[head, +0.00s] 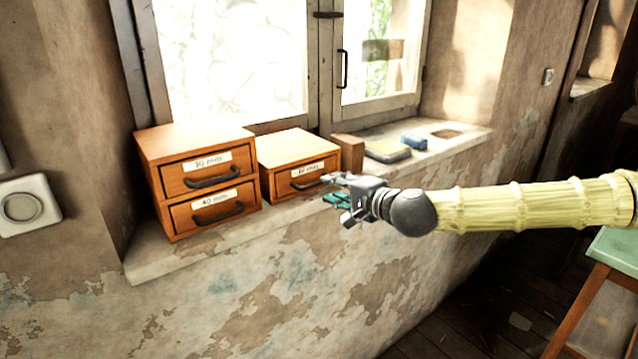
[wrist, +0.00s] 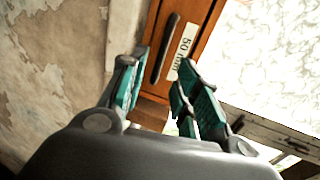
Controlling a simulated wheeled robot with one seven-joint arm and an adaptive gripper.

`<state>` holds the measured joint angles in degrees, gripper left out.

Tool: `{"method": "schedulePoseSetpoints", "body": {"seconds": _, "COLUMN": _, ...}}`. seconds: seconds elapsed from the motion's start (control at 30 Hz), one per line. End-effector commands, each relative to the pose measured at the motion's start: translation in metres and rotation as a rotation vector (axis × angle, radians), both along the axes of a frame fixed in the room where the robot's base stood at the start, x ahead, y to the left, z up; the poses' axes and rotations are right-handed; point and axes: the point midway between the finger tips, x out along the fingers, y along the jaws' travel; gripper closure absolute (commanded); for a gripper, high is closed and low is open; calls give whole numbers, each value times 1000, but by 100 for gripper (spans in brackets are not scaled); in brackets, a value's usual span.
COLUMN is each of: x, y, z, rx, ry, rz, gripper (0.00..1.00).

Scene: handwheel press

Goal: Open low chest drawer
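The low chest (head: 297,147) is a small orange-brown wooden box with one drawer, standing on the window sill. Its drawer front has a white label and a dark bow handle (head: 306,184); the drawer looks shut. In the wrist view the label (wrist: 186,40) reads 50 mm, and the dark handle (wrist: 168,45) runs slantwise above my fingers. My gripper (head: 328,189), with teal finger pads, is at the right end of the drawer front. In the wrist view my gripper (wrist: 160,68) is open and empty, the handle's lower end appearing between the fingertips. I cannot tell the remaining depth gap.
A taller two-drawer chest (head: 195,145), labelled 30 mm and 40 mm, stands left of the low chest. A wooden block (head: 348,152), a grey-yellow pad (head: 387,152) and a blue item (head: 414,141) lie to the right. A green-topped table (head: 619,247) is at far right.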

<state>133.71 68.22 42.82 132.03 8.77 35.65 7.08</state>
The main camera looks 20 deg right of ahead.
Motion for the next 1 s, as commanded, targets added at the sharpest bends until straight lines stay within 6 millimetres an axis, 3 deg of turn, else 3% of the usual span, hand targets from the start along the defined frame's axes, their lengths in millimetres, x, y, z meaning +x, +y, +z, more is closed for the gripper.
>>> {"method": "schedulePoseSetpoints", "body": {"seconds": 0.6, "x": 54, "y": 20, "z": -12, "rx": 0, "ry": 2, "rz": 1, "gripper": 68}}
{"method": "schedulePoseSetpoints", "body": {"seconds": 1.0, "x": 62, "y": 23, "z": -15, "rx": 1, "ry": 0, "rz": 1, "gripper": 68}}
